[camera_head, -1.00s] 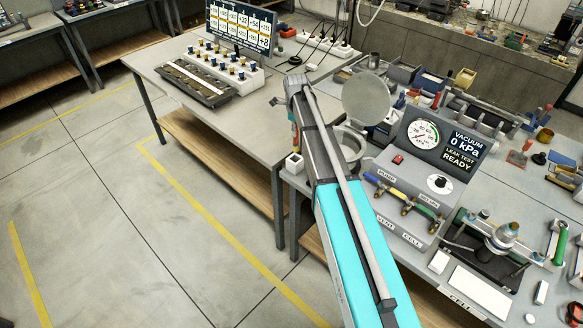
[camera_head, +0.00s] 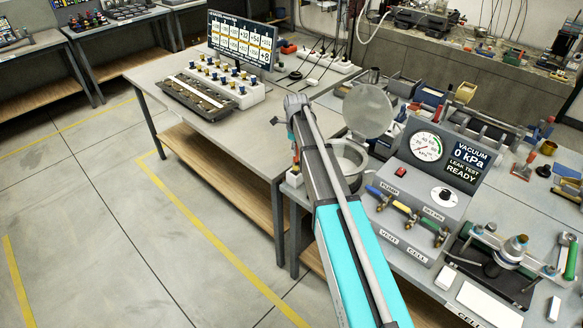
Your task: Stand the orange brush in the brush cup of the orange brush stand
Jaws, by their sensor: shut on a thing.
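My gripper (camera_head: 293,137) hangs below the dark wrist end of my arm, at the left corner of the grey bench. The arm hides most of it, and its fingers are too small to make out. A thin orange-red piece, which looks like the orange brush (camera_head: 296,153), shows below it and points down, roughly upright. A small white block-like cup (camera_head: 294,178), apparently the brush cup of the stand, is right under the brush on the bench corner. I cannot tell whether the brush tip is above the cup or inside it.
A round metal vessel (camera_head: 349,160) with a raised lid (camera_head: 367,110) stands just right of my wrist. The vacuum panel (camera_head: 428,165) and its valves are farther right. A side table (camera_head: 215,128) carries a display (camera_head: 242,38) and a sample rack. The floor at left is clear.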

